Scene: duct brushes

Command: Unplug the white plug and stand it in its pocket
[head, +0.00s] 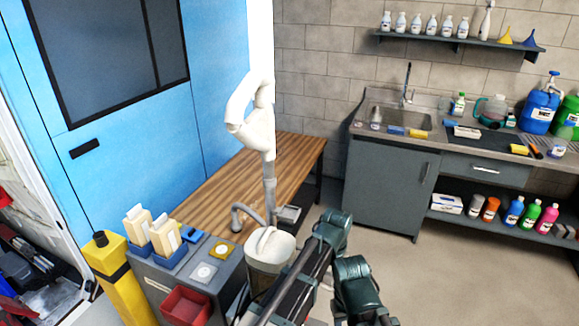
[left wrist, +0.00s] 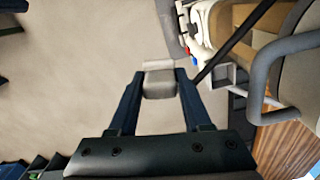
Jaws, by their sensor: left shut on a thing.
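In the left wrist view my left gripper (left wrist: 161,76) is shut on a small whitish-grey block-like piece (left wrist: 159,84), which I take for the white plug. It sits between the two dark blue fingers, with bare floor behind it. In the head view dark teal arm links of mine fill the bottom middle; the fingertips and the held piece cannot be made out there. I cannot tell which is the pocket. My right gripper is not in view.
Blue trays with cream brushes (head: 165,236) stand on the cabinet, and a red bin (head: 186,306) is on its front. A white jointed duct (head: 266,135) rises by the wooden bench (head: 225,185), above a pale bucket (head: 270,246). The floor right of my arm is clear.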

